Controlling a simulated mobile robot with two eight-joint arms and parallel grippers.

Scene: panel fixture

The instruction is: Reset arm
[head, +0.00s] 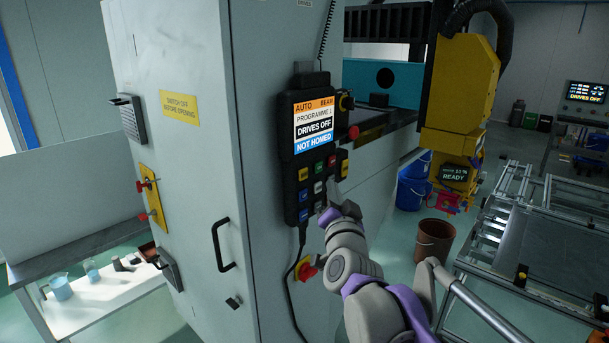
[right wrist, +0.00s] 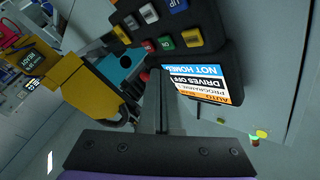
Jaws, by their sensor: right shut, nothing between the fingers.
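A dark control pendant (head: 289,165) hangs on the side of a pale cabinet. Its screen (head: 313,125) reads AUTO, BEAM, PROGRAMME, DRIVES OFF, NOT HOMED. Below are coloured keys (head: 318,187). A yellow machine arm (head: 465,85) stands behind to the right, with a small display reading READY. My right gripper (head: 325,208) is at the pendant's lower keys; its tips are partly hidden by my wrist. In the right wrist view its shut fingers (right wrist: 158,85) point at the pendant, seen turned round, with nothing between them. Contact with a key cannot be told. My left gripper is not in view.
The cabinet (head: 185,60) has a black handle (head: 222,245) and a yellow warning label (head: 179,107). A red knob on yellow (head: 306,270) sits below the pendant. A brown bucket (head: 433,240) and a metal frame table (head: 550,245) stand right.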

